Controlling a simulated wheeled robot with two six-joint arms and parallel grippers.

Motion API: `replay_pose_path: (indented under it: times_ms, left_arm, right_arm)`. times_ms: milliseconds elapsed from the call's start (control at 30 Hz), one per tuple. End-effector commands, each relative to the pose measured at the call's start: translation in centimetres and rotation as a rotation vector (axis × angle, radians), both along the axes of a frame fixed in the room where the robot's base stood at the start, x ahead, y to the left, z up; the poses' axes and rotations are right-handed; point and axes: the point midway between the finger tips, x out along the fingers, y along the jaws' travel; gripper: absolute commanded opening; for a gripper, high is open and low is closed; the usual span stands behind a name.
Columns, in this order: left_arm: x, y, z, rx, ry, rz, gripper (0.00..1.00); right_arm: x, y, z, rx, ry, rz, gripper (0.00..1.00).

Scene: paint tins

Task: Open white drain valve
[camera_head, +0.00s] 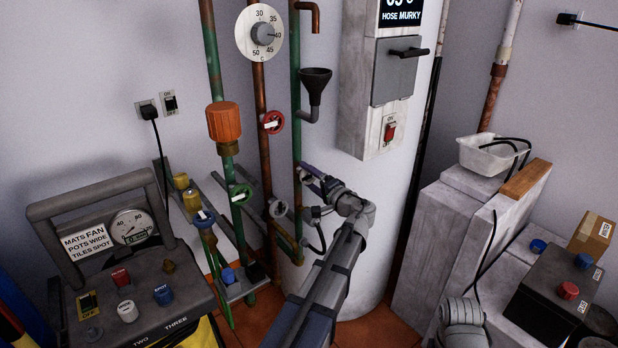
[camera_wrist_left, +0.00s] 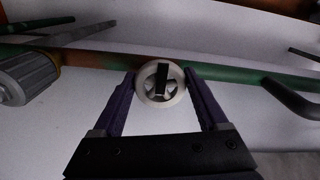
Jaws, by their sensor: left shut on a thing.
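The white drain valve (camera_wrist_left: 143,92) is a small round white handwheel with a dark bar across its face, on the green pipe in the left wrist view. My left gripper (camera_wrist_left: 161,84) has its two purple fingers on either side of the wheel, shut on its rim. In the head view my left gripper (camera_head: 308,176) reaches up from the bottom middle to the green pipe (camera_head: 296,110) beside the white tank. There the fingers mostly hide the wheel. My right gripper does not show.
A black funnel (camera_head: 315,84) is above my gripper. The white tank (camera_head: 362,230) stands close behind it. A control console (camera_head: 130,290) is at lower left.

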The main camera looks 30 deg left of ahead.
Motion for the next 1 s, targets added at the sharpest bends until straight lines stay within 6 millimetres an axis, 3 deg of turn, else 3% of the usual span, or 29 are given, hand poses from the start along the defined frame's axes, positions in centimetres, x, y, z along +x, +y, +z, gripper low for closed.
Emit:
replay_pose_path:
  times_ms: [300,333,533,800,1000]
  left_arm:
    - [-0.1,0.0,-0.1,-0.007,-0.005,0.001,0.20]
    - [-0.1,0.0,-0.1,-0.007,-0.005,0.001,0.77]
    - [-0.1,0.0,-0.1,-0.005,-0.003,0.001,1.00]
    - [-0.1,-0.2,0.0,-0.003,-0.002,0.000,1.00]
    - [-1.2,-2.7,-0.1,-0.002,-0.002,-0.003,1.00]
  right_arm:
    - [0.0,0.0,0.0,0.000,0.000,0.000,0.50]
    - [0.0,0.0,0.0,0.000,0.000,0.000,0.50]
    - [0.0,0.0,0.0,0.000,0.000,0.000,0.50]
    - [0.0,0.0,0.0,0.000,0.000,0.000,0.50]
    - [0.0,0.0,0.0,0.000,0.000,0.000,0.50]
